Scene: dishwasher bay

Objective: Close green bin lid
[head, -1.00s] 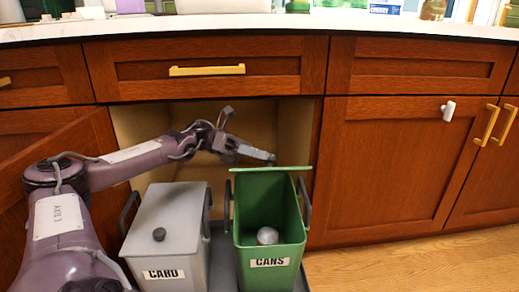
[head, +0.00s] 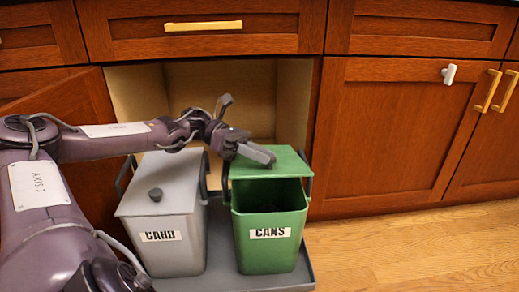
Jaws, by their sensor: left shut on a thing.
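The green bin (head: 270,245) carries a "CANS" label and stands on the pulled-out tray. Its green lid (head: 288,165) is hinged at the back and slants over the rear of the opening. The front of the opening is still uncovered, and its dark inside shows. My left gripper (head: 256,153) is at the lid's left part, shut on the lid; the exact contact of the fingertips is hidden. My right gripper is not in view.
A grey bin (head: 175,252) labelled "CARD", with its lid down and a dark knob, stands left of the green bin. Both stand on a grey tray (head: 222,265) before the open cabinet (head: 285,100). Wooden floor (head: 420,240) at the right is clear.

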